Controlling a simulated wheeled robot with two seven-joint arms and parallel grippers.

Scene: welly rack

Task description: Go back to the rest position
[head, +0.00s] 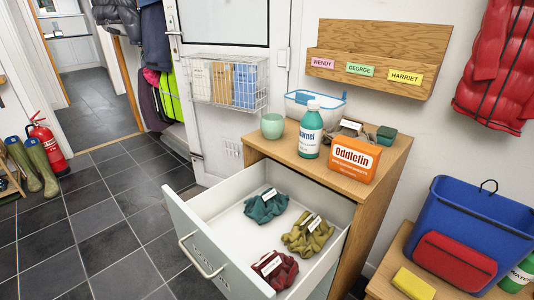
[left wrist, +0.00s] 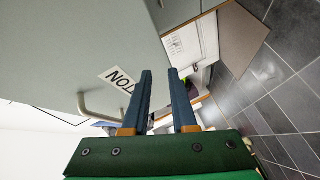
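My left gripper (left wrist: 160,72) shows only in the left wrist view. Its two dark blue fingers are apart with nothing held between them. The pale grey-green drawer front (left wrist: 110,50) is beside the fingers, with its handle (left wrist: 84,104) to their left. In the head view the drawer (head: 190,232) is pulled open, and its handle (head: 200,258) is clear of any gripper. Inside lie teal (head: 266,207), olive (head: 308,236) and dark red (head: 276,272) fabric bundles with white tags. My right gripper is in neither view.
On the wooden cabinet stand a green cup (head: 272,126), a teal bottle (head: 311,132), an orange box (head: 354,158) and a clear tub (head: 315,104). A blue bag (head: 470,225) sits at the right. Dark tiled floor (head: 100,225) is open at the left.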

